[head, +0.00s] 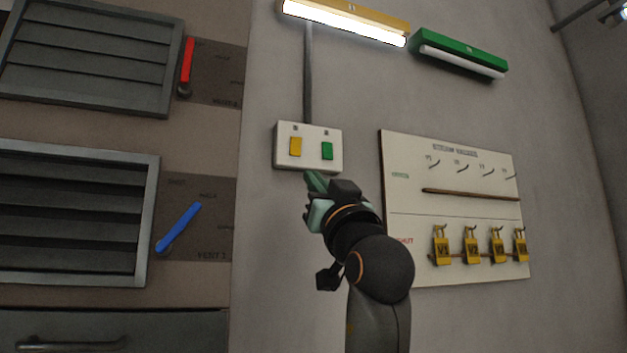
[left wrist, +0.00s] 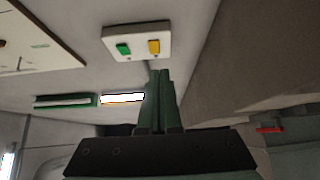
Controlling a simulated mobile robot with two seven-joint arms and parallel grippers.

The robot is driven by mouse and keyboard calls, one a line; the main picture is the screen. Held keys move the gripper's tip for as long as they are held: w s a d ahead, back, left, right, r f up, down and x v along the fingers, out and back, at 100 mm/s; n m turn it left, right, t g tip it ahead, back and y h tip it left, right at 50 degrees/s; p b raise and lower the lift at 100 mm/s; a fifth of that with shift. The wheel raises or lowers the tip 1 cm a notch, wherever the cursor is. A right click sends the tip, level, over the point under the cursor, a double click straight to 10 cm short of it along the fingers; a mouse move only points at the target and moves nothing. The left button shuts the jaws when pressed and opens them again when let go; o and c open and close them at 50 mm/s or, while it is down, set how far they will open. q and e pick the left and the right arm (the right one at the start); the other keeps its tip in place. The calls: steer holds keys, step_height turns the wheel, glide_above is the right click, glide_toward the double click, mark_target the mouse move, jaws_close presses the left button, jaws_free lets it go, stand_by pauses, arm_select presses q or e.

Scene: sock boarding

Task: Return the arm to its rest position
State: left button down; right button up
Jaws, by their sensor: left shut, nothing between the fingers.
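My left gripper (head: 314,182) is raised in front of the wall, just below a white switch box. Its green fingers are shut with nothing between them; they also show in the left wrist view (left wrist: 160,76). The switch box (head: 308,160) carries a yellow switch (head: 295,146) and a green switch (head: 327,151). The box also shows in the left wrist view (left wrist: 137,51), close to the fingertips. I cannot tell whether the fingertips touch the box. My right gripper is in neither view.
A lit lamp with a yellow housing (head: 346,18) and an unlit green lamp (head: 459,51) hang above. A white board (head: 455,209) with hooks and several yellow tags is right of my arm. Left are louvred vents (head: 88,60), a red lever (head: 187,62) and a blue lever (head: 180,226).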

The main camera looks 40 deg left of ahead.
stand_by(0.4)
arm_select(q)
steer(key=w+d+f+m+t+h, duration=0.2)
steer(key=w+f+m+t+h, duration=0.25)
steer(key=w+f, duration=0.5)
steer(key=w+d+f+m+t+h, duration=0.25)
steer(key=w+f+m+h, duration=0.3)
steer(key=f, duration=0.65)
steer(key=w+d+f+m+h, duration=0.1)
steer(key=d+f+m+h, duration=0.15)
steer(key=f, duration=0.85)
steer(key=w+d+f+m+h, duration=0.1)
steer(key=f+h, duration=0.2)
steer(key=f, duration=0.7)
steer(key=w+d+f+m+h, duration=0.1)
steer(key=f+m+h, duration=0.15)
steer(key=f, duration=0.85)
steer(key=s+d+f+g+h, duration=0.35)
steer(key=s+f, duration=0.65)
steer(key=f, duration=0.5)
steer(key=s+d+f+g+h, duration=0.2)
steer(key=s+d+f+g, duration=0.15)
steer(key=s+f, duration=0.9)
steer(key=s+d+f+n+g+h, duration=0.1)
steer(key=s+d+f+g, duration=0.1)
steer(key=s+f, duration=0.8)
steer(key=shift+s+d+h, duration=0.35)
steer(key=shift+s+d, duration=0.1)
steer(key=shift+s, duration=0.65)
